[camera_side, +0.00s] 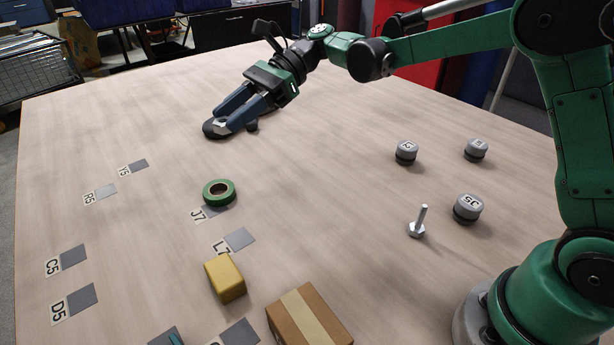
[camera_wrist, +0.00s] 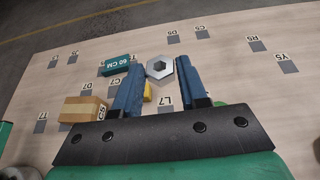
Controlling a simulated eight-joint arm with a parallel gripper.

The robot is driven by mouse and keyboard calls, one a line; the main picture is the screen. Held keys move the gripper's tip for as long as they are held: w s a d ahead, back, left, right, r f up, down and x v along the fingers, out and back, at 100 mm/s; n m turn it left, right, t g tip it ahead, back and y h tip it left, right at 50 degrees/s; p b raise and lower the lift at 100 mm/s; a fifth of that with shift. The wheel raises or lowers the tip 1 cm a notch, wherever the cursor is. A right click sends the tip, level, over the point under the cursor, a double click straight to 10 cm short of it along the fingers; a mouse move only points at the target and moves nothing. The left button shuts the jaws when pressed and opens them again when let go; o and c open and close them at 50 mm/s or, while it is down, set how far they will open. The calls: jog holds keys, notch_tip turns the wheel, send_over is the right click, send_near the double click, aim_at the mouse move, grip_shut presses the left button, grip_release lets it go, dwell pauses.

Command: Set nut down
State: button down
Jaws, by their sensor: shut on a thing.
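A silver hex nut (camera_side: 221,126) is between the fingertips of my gripper (camera_side: 230,118) in the side view. I cannot tell whether the nut touches the table.
A green tape roll (camera_side: 207,190), yellow block (camera_side: 225,282) and cardboard box (camera_side: 305,318) stand nearer the camera. A bolt (camera_side: 417,229) and three grey weights (camera_side: 467,209) are at right. Labelled grey squares (camera_side: 74,257) line the left. A teal block (camera_wrist: 117,65) shows in the wrist view.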

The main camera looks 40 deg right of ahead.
aim_at(255, 221)
notch_tip(255, 221, down, 20)
jog(key=shift+r, duration=0.25)
dwell(0.3)
jog(key=shift+c, duration=2.4)
grip_release()
jog(key=shift+f, duration=0.1)
